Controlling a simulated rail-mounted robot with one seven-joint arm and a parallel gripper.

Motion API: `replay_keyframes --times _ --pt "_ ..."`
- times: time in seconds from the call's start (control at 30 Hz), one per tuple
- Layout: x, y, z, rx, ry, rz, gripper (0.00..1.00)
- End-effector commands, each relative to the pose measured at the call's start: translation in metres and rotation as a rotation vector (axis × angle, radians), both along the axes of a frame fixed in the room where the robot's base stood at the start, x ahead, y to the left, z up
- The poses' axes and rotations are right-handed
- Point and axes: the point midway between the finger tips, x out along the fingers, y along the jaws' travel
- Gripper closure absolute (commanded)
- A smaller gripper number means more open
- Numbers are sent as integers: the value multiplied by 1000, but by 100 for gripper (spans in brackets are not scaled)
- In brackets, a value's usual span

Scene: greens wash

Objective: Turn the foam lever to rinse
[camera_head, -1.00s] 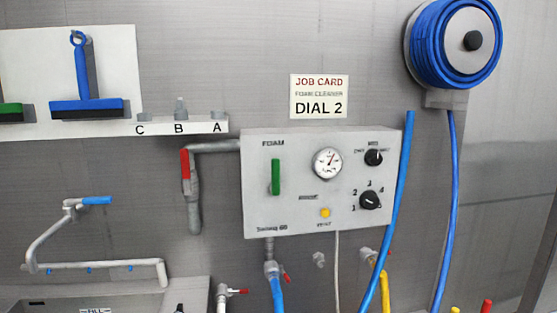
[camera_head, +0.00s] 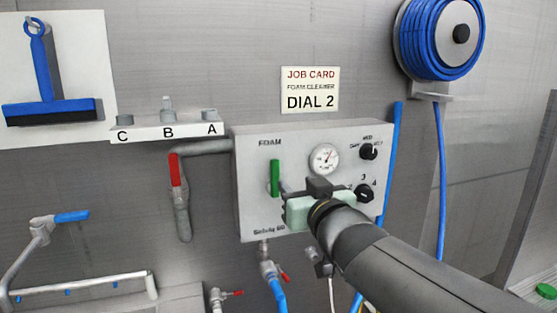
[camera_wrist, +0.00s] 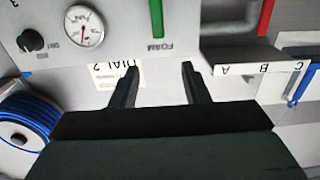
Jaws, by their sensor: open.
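The foam lever is a green handle (camera_head: 275,178) standing upright on the front of the grey panel box (camera_head: 254,212), under the word FOAM. It also shows at the top of the wrist view (camera_wrist: 157,16), which is upside down. My gripper (camera_head: 288,192) is in front of the box, just right of and slightly below the green handle in the head view. In the wrist view my gripper (camera_wrist: 160,70) is open, with nothing between its two fingers. The handle lies beyond the fingertips, apart from them as far as I can see. My gripper hides the lower middle of the box.
A round gauge (camera_head: 324,158), an upper black knob (camera_head: 369,151) and a numbered dial (camera_head: 365,192) are on the box. A red-handled pipe valve (camera_head: 176,170) hangs to its left. A job card (camera_head: 310,90) reads DIAL 2. A blue hose (camera_head: 393,150) runs along the right.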

Motion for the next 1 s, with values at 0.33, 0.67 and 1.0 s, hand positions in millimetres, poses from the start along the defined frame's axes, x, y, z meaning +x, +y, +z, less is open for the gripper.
replay_keyframes --times 0.33,0.67,1.0 --pt "71 25 -1 2 7 -4 58" --pt "130 47 1 1 5 -3 58" --pt "148 54 -1 0 4 -3 58"
